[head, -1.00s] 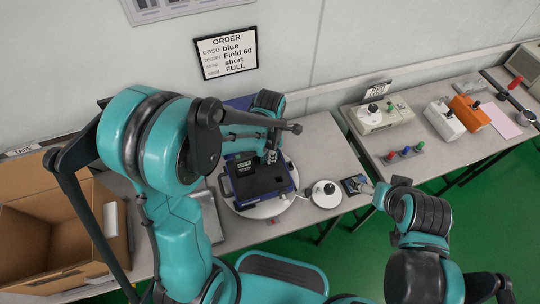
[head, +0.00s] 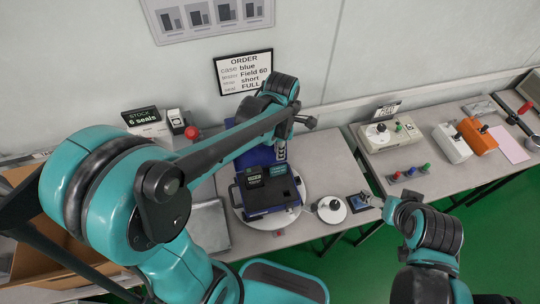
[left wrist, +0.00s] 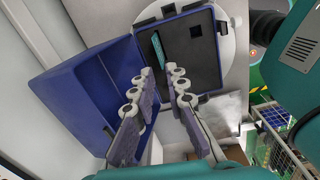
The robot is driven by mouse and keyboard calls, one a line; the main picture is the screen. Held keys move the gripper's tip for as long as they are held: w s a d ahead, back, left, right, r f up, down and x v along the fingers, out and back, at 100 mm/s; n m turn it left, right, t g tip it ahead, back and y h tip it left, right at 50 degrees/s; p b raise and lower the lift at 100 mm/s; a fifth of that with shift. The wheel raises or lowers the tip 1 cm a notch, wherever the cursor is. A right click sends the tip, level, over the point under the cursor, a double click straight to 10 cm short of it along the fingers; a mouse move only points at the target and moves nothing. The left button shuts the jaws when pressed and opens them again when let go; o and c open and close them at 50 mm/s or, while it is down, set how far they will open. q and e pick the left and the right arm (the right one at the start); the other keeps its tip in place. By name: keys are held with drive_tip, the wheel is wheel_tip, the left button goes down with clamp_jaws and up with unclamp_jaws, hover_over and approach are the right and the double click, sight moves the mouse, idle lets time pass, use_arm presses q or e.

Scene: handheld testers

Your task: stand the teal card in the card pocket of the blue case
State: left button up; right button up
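The blue case (head: 268,212) lies open on a white round plate, its lid raised at the back; the lid fills the left of the left wrist view (left wrist: 75,95). The teal card (head: 280,170) stands upright at the black insert; from above it is a thin strip (left wrist: 160,48). Its lower edge is hidden, so I cannot tell its depth in the pocket. My left gripper (head: 281,153) is over the case; its fingers (left wrist: 161,78) are apart, with the card beyond their tips. My right gripper (head: 373,201) is beside a small blue-topped item; its fingers are too small to judge.
A dark tester (head: 253,178) sits in the case beside the card. A white disc with a black knob (head: 331,209) stands right of the case, then the blue-topped item (head: 357,202). A grey tray (head: 209,222) lies left. An order sign (head: 243,71) hangs behind.

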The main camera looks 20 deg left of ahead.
use_arm(q)
drive_tip(key=s+a+r+m+t, duration=0.2)
drive_tip(key=s+m, duration=0.3)
drive_tip(key=m, duration=0.6)
drive_tip(key=s+a+r+m+t, duration=0.2)
drive_tip(key=s+r+m+t, duration=0.2)
drive_tip(key=m, duration=0.8)
drive_tip(key=shift+s+a+m+t, duration=0.3)
drive_tip(key=shift+s+t, duration=0.1)
drive_tip(key=shift+s, duration=0.1)
drive_tip(key=shift+r, duration=0.1)
drive_tip(key=shift+f+b, duration=0.5)
